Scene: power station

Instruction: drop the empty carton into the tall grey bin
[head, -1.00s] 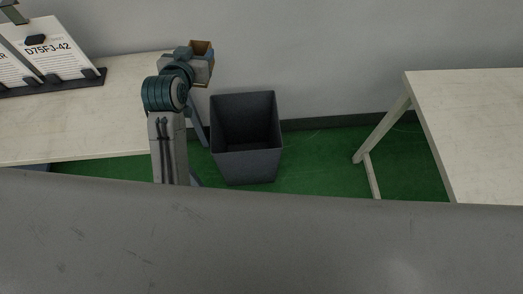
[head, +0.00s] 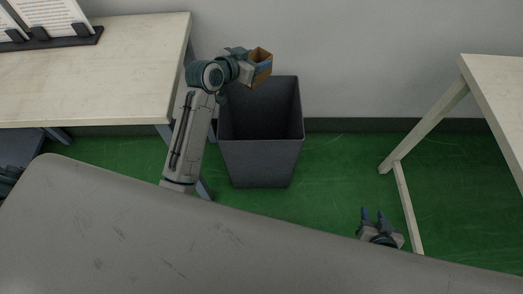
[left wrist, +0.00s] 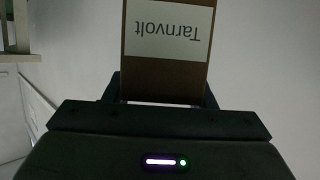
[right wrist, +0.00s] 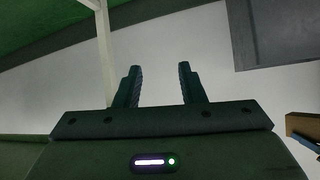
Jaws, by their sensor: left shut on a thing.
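The empty carton (head: 263,56) is a small brown open box. In the head view it overlaps the back rim of the bin; its height above the bin is hard to tell. My left gripper (head: 256,71) is shut on it. In the left wrist view the carton (left wrist: 168,75) is between the fingers, its "Tarnvolt" label upside down. The tall grey bin (head: 262,163) stands on the green floor, open at the top, its inside dark. It also shows in the right wrist view (right wrist: 275,35). My right gripper (head: 374,217) is open and empty, low to the right of the bin.
A pale table (head: 120,85) with a document stand (head: 55,42) is left of the bin. Another pale table (head: 497,80) stands at right, its leg (head: 407,205) near my right gripper. A wall is behind. Green floor (head: 335,165) is clear right of the bin.

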